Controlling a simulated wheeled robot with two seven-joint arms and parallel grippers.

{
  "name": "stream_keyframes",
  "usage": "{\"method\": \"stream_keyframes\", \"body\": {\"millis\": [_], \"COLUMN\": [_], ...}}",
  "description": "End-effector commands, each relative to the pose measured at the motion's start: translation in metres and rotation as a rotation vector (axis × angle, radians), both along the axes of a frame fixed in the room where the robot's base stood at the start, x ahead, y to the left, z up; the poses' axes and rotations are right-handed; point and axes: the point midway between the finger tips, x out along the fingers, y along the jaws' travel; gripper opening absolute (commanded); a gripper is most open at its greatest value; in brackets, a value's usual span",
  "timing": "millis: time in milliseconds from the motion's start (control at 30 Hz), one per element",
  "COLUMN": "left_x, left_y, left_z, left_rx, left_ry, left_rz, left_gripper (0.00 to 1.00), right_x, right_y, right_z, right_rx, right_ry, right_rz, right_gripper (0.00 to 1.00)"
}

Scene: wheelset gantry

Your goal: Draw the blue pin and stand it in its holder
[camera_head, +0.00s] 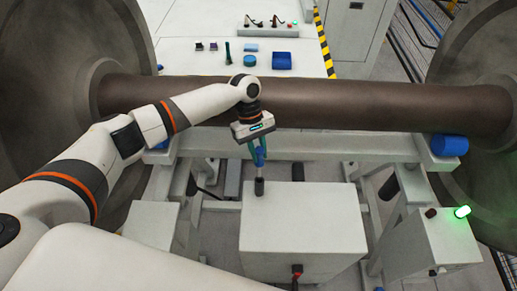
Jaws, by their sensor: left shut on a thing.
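My left gripper (258,160) reaches in over the brown axle and points down above the pale box (305,215). My right gripper is not in view.
The thick axle (370,103) runs across between two big wheels (50,85). Behind it, a white table (190,60) carries a blue block (282,60), a blue disc (249,60) and a dark green cylinder (227,52). A green lamp (462,211) glows at the right.

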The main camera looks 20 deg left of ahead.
Motion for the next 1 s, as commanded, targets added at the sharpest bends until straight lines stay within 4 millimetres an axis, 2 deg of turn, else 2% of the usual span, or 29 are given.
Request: {"method": "stream_keyframes", "body": {"millis": [1000], "left_x": [0.0], "left_y": [-0.001], "left_z": [-0.026], "left_rx": [-0.002], "left_ry": [0.0], "left_rz": [-0.001], "left_gripper": [0.0], "right_x": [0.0], "right_y": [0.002], "right_z": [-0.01], "right_rx": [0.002], "right_ry": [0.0], "right_rz": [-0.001], "right_gripper": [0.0]}}
